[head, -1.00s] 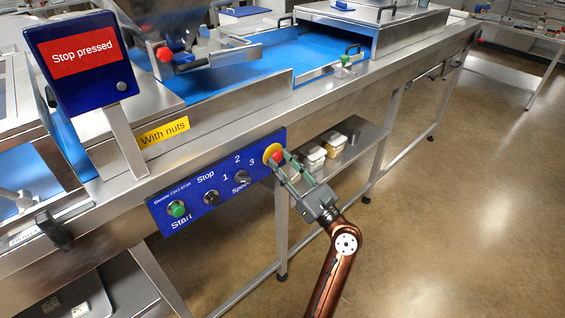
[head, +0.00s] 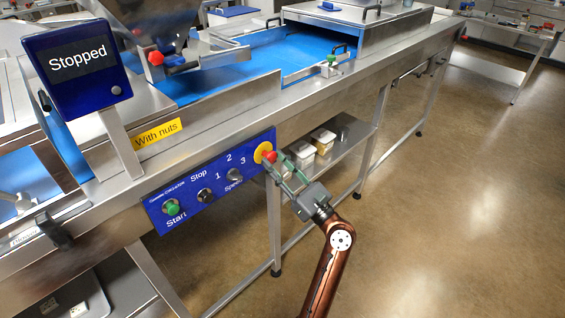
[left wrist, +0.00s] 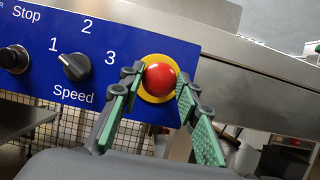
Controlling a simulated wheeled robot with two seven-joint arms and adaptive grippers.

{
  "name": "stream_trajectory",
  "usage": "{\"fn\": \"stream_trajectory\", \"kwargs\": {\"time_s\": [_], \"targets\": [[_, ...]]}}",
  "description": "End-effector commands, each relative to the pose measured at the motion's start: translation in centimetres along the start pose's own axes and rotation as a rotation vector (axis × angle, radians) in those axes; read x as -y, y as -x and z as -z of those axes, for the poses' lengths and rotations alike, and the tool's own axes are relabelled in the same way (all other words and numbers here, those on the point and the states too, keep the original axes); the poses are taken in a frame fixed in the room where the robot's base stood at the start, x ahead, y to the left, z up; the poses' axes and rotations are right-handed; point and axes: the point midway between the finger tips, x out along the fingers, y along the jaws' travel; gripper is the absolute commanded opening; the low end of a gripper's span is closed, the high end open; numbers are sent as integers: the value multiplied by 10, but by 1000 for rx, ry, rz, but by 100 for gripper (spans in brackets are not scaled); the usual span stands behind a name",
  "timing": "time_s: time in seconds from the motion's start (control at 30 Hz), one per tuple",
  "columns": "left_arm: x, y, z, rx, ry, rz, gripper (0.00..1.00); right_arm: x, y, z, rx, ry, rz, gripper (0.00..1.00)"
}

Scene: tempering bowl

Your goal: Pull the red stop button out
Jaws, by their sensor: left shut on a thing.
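The red stop button (head: 269,156) is a round mushroom head in front of a yellow disc (head: 259,150) at the right end of the blue control panel (head: 192,199). It also shows in the left wrist view (left wrist: 159,77). My left gripper (head: 275,161) comes at the panel from the front right. Its green-padded fingers are shut on the button, one on each side of the red head. The display (head: 78,62) above the panel reads "Stopped" on black. My right gripper is not in view.
The green start button (head: 173,207), a black switch (head: 205,195) and the speed knob (head: 234,175) sit left of the stop button. A lower shelf (head: 345,140) with small tubs stands behind my gripper. The floor to the right is free.

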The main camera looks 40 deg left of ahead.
Motion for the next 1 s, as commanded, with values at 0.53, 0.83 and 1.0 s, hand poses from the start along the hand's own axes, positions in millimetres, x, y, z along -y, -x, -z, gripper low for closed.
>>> {"fn": "stream_trajectory", "kwargs": {"time_s": [0.53, 0.83, 1.0], "targets": [[0, 2, 1, -1, -1, 0, 47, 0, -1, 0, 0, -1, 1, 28], [2, 17, 0, -1, -1, 5, 47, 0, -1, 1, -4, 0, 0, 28], [2, 50, 1, -2, -2, 6, 47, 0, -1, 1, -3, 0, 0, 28]]}}
